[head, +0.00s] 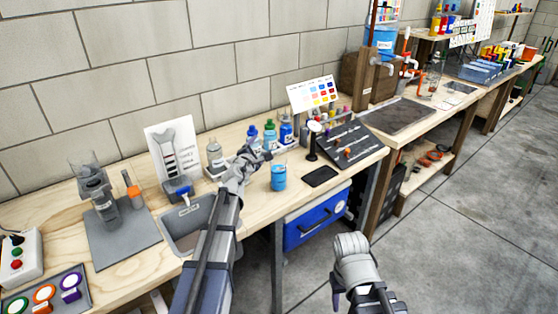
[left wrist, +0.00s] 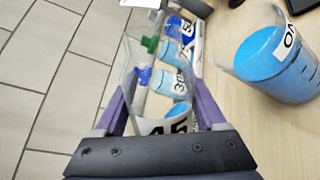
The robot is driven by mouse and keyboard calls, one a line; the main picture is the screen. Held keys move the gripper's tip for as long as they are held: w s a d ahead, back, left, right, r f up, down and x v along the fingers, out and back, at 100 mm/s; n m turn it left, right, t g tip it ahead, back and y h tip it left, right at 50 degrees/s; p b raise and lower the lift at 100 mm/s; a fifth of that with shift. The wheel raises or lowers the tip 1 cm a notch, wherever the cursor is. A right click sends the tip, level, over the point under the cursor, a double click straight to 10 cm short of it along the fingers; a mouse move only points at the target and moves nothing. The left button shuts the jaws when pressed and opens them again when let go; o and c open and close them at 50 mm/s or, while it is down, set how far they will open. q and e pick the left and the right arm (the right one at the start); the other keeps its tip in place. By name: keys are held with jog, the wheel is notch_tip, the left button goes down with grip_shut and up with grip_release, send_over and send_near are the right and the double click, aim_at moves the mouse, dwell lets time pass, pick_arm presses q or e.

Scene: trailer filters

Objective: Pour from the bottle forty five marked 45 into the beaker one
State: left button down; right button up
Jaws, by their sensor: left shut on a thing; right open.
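My left gripper (left wrist: 162,108) has its purple fingers shut on a clear bottle marked 45 (left wrist: 150,126). The bottle's body looks see-through; its liquid level and exact tilt are hard to tell. In the head view my left gripper (head: 258,155) is just left of and above the beaker, and mostly hides the bottle. The beaker (head: 278,178) stands on the wooden bench with blue liquid in it. It also shows at the right of the left wrist view (left wrist: 275,65), apart from the bottle. My right gripper (head: 340,290) is open and empty, low in front of the bench.
Several capped bottles stand behind, including a green-capped one (head: 269,135) and one marked 30 (left wrist: 172,82). A sink (head: 190,225) lies left of the beaker. A black pad (head: 320,177) and a dark rack (head: 345,140) lie to its right.

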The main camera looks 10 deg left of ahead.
pick_arm(q)
jog(key=shift+a+r+m+p, duration=0.1)
jog(key=shift+r+m+p, duration=0.2)
jog(key=shift+m+p, duration=0.1)
pick_arm(e)
jog(key=shift+d+r, duration=0.25)
jog(key=shift+r, duration=0.1)
dwell(0.7)
pick_arm(q)
jog(key=shift+f+m+y, duration=0.3)
jog(key=shift+m, duration=0.4)
pick_arm(e)
jog(key=shift+w+d+f, duration=0.15)
jog(key=shift+d+f, duration=0.05)
jog(key=shift+d, duration=0.3)
dwell(1.3)
